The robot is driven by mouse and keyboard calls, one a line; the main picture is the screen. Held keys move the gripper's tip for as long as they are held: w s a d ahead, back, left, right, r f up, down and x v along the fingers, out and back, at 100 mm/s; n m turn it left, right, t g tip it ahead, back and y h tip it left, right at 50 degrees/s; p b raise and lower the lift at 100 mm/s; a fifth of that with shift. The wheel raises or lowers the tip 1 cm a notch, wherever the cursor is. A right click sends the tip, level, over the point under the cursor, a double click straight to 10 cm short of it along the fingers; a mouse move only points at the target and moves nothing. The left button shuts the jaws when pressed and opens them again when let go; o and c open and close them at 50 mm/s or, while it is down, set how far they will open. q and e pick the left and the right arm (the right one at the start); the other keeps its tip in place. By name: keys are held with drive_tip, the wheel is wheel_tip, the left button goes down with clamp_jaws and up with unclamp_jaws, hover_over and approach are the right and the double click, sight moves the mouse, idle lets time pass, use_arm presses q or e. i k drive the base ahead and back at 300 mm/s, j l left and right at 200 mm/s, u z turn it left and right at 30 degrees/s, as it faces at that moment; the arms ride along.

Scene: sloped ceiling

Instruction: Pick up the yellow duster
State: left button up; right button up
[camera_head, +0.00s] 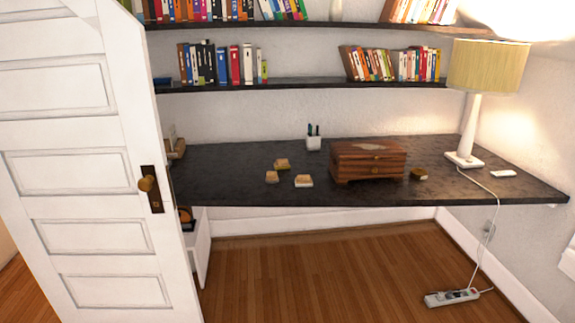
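Three small tan block-shaped things lie on the dark desk (230,185) left of a wooden chest. They are the back block (283,164), the left block (272,177) and the front block (304,181), which has a pale lower part. A fourth small block (419,174), brownish yellow with a dark side, lies just right of the chest. I cannot tell which of these is the yellow duster; they are too small to make out. Neither of my grippers shows in the view.
The wooden chest (368,161), a white pen cup (314,142) and a lamp (473,100) stand on the desk. Book-filled shelves (300,86) hang above. A white door (75,180) stands at the left. A power strip (452,297) lies on the otherwise clear floor.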

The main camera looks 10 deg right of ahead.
sight(282, 164)
drive_tip(key=i+l+u, duration=0.45)
drive_tip(key=i+l, duration=0.25)
drive_tip(key=i, duration=0.25)
drive_tip(key=i+l+u, duration=0.45)
drive_tip(key=i+l, duration=0.35)
drive_tip(key=l, duration=0.2)
drive_tip(key=i+l+u, duration=0.1)
drive_tip(key=i, duration=0.25)
drive_tip(key=i+l, duration=0.3)
drive_tip(key=i+l+u, duration=0.05)
